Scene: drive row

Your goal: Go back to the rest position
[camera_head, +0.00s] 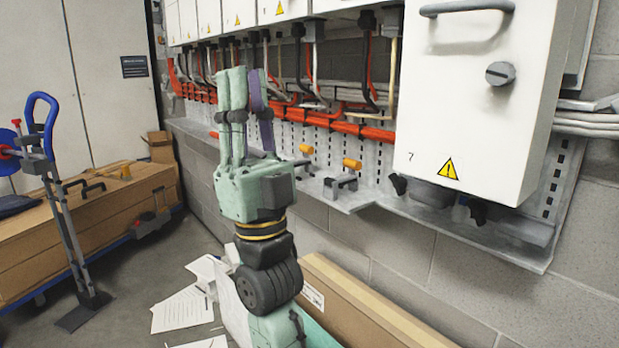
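My gripper (246,82) points upward in the middle of the camera_head view, in front of the wall with the cabinets. Its pale green and purple fingers stand nearly upright and close together. From this side I cannot tell whether they are apart or touching, and I see no object between them. My green and black wrist and arm run down below it to the bottom edge.
White cabinets hang on the wall; the nearest, marked 7 (475,100), juts out at right. A metal ledge (350,200) with orange-handled parts runs behind my gripper. A long cardboard box (365,305) and papers (183,310) lie below. A blue-handled trolley (62,205) stands left.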

